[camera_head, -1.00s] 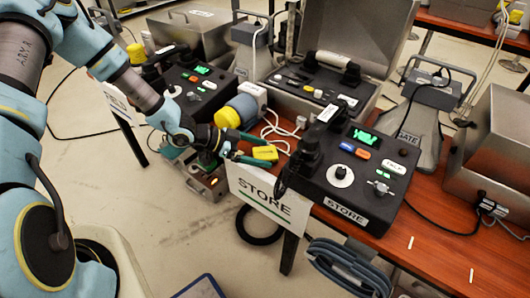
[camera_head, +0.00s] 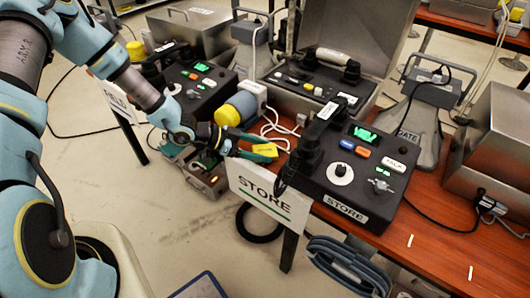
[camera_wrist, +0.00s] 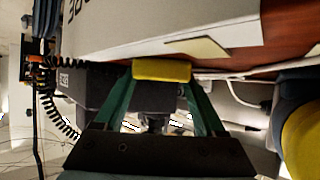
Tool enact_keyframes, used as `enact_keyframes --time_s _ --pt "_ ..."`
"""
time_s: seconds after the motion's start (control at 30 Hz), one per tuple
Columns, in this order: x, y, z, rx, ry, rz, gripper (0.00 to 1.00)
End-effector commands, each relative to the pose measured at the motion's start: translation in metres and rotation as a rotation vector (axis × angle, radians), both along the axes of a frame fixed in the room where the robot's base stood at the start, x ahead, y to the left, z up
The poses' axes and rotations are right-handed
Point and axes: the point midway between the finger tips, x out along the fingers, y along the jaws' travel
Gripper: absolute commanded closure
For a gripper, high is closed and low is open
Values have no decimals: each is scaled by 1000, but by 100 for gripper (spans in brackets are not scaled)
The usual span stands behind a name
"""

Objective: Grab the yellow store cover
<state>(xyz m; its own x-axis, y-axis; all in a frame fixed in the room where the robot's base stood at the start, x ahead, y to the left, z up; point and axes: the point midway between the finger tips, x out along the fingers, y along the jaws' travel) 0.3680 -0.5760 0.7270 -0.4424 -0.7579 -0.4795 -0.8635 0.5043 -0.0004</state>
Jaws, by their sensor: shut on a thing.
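The yellow store cover (camera_head: 264,150) is a small yellow block at the table's front-left edge, just above the STORE sign. My gripper (camera_head: 258,153) has green fingers and is shut on it. In the wrist view the cover (camera_wrist: 161,70) sits between the tips of the two green fingers, near the white sign panel and the table edge. I cannot tell whether the cover still touches the table. The black STORE phone (camera_head: 350,175) stands to the right of the gripper, with its handset on its left side.
The white STORE sign (camera_head: 266,200) hangs at the table's front edge below the gripper. White cables (camera_head: 275,125) and a blue-yellow cylinder (camera_head: 237,109) lie just behind. Another black phone (camera_head: 190,80) stands at the left. A GATE device (camera_head: 412,125) stands at the right.

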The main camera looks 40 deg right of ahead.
Motion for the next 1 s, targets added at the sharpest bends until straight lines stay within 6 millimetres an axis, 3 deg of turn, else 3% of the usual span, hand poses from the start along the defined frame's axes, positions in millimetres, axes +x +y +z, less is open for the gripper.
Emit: enact_keyframes --time_s 0.03,0.1,0.47,1.0 --pt "0 0 0 -1 1 0 84" --pt "0 0 0 -1 1 0 93" --pt "1 -1 13 -1 -2 0 94" --pt "0 0 92 -1 -2 -1 94"
